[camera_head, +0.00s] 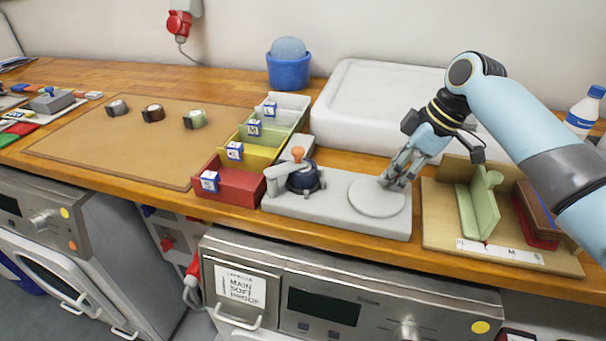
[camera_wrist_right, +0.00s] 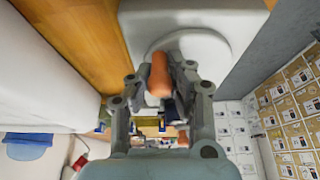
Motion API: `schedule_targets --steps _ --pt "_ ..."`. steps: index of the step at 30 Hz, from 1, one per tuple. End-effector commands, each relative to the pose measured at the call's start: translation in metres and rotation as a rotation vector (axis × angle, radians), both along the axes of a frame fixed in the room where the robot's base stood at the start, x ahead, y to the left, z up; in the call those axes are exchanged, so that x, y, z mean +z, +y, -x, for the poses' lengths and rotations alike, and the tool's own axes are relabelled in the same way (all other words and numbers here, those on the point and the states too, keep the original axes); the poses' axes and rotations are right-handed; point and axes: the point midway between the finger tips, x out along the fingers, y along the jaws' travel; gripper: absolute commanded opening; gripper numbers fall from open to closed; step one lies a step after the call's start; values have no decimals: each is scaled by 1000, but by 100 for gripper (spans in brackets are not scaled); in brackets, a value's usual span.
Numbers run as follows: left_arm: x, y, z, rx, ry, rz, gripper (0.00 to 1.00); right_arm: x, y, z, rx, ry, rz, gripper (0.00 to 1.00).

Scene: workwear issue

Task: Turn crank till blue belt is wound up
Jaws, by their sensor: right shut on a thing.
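The winder has a flat grey base (camera_head: 335,215) near the table's front edge. The dark blue belt (camera_head: 303,178) sits as a round coil at its left end, under a grey arm, with an orange knob (camera_head: 297,152) just behind. I cannot make out a loose tail of the belt. A round grey disc (camera_head: 377,197), the crank, lies at the right end. My right gripper (camera_head: 391,181) is over the disc's far right edge. In the right wrist view its fingers (camera_wrist_right: 172,78) are shut on an orange crank handle (camera_wrist_right: 159,75), which they hide in the head view. My left gripper is out of view.
Red, yellow, green and white bins (camera_head: 228,184) stand left of the winder. A wooden board (camera_head: 440,225) with a green upright is close on the right. A large white tray (camera_head: 345,100) is behind. Rolled belts lie on the brown mat (camera_head: 100,150).

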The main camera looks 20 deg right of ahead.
Motion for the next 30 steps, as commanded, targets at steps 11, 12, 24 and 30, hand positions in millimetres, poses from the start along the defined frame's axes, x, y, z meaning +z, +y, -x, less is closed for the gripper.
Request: schedule_targets --steps 11,12,24,30 --pt "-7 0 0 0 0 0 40 1 15 -27 -3 -4 3 3" --pt "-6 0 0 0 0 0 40 2 18 -29 -3 -5 3 3" --pt "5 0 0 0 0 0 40 5 47 -37 -2 -10 1 1" --pt "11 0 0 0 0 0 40 5 59 -35 -2 -11 2 0"
